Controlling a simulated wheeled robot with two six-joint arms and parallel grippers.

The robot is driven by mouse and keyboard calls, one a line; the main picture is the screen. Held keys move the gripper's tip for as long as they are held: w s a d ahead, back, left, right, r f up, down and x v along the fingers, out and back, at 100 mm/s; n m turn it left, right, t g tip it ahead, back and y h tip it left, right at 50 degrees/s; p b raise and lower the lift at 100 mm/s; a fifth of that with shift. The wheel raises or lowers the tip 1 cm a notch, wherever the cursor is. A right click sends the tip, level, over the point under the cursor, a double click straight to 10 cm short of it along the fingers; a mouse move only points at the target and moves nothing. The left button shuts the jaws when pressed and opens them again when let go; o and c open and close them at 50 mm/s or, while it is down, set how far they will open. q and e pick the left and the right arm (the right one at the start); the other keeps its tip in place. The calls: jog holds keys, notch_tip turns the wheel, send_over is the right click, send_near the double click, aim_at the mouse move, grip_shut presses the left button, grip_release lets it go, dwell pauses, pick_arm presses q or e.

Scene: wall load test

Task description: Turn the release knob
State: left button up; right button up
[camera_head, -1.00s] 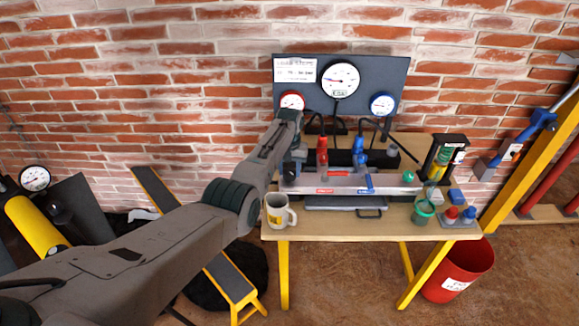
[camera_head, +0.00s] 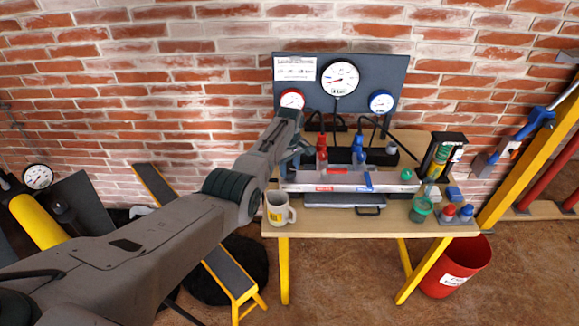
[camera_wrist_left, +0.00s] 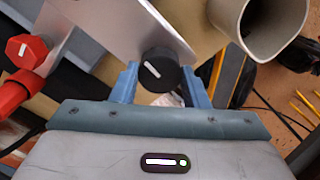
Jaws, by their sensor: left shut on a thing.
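The release knob (camera_wrist_left: 160,70) is a round black knob with a white line across its face, on the end of a pale metal bar, seen in the left wrist view. My left gripper (camera_wrist_left: 160,88) has its two blue fingers on either side of the knob and is shut on it. In the head view my left gripper (camera_head: 288,166) is at the left end of the silver bar fixture (camera_head: 345,188) on the bench; the knob is hidden there behind my arm. My right gripper is not in view.
A mug (camera_head: 279,211) stands close below my left gripper at the bench's left edge. Red (camera_head: 322,156) and blue (camera_head: 358,150) handled parts stand behind the bar. A gauge panel (camera_head: 340,100) rises at the back. A green-lidded cup (camera_head: 421,209) stands to the right.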

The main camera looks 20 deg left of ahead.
aim_at(290, 169)
pick_arm(q)
jog(key=shift+r+n, duration=0.1)
jog(key=shift+n, duration=0.5)
jog(key=o, duration=1)
jog(key=shift+r, duration=0.5)
notch_tip(290, 169, up, 10)
jog(key=shift+f+b, duration=0.1)
jog(key=shift+b, duration=0.55)
jog(key=shift+f, duration=0.1)
